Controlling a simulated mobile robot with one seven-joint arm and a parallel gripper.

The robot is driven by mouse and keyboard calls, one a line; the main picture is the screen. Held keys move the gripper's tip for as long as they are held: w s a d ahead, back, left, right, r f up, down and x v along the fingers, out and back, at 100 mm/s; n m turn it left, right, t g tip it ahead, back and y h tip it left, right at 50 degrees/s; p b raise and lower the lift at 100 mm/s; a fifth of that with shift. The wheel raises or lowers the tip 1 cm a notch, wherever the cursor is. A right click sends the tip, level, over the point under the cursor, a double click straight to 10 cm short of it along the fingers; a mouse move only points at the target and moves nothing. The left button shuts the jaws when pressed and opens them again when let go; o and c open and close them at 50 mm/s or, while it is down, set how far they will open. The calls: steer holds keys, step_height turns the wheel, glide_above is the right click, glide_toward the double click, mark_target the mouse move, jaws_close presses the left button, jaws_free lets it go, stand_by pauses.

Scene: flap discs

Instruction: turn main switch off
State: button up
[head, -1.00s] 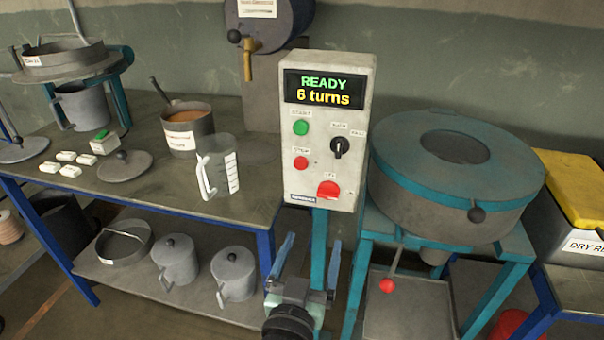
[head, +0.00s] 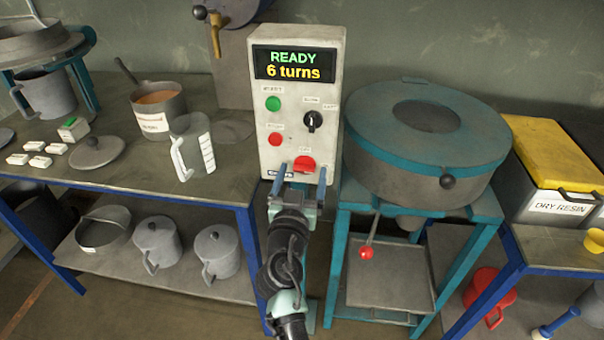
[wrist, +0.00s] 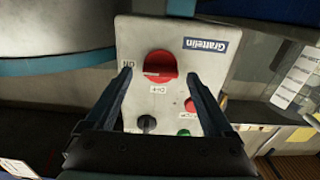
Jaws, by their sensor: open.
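The main switch is a red rotary knob (head: 305,164) low on the front of the pale control box (head: 290,100). It also shows in the wrist view (wrist: 160,64), upside down, with its grip bar lying roughly across. A label reading ON lies to one side of it; another label by it is too blurred to be sure of. My gripper (head: 301,176) is open, its blue-grey fingers pointing at the knob from the front. In the wrist view the fingertips (wrist: 159,73) stand either side of the knob, with gaps; no contact shows.
The box's display (head: 294,65) reads READY, 6 turns. A green button (head: 273,104), a red button (head: 276,139) and a black selector (head: 312,121) sit above the knob. A teal-rimmed drum machine (head: 424,150) stands close right, a cluttered bench (head: 205,187) left.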

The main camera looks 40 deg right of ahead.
steer(key=shift+d, duration=0.1)
steer(key=shift+c, duration=0.3)
steer(key=c, duration=1.3)
steer(key=shift+w+n, duration=0.1)
steer(key=shift+n, duration=0.3)
steer(key=n+b, duration=0.1)
steer(key=n, duration=0.7)
steer(key=shift+w+f, duration=0.1)
steer(key=n, duration=0.7)
steer(key=n+p, duration=0.1)
steer(key=n, duration=0.1)
steer(key=shift+a+f, duration=0.15)
steer(key=shift+a, duration=0.05)
steer(key=shift+n, duration=0.3)
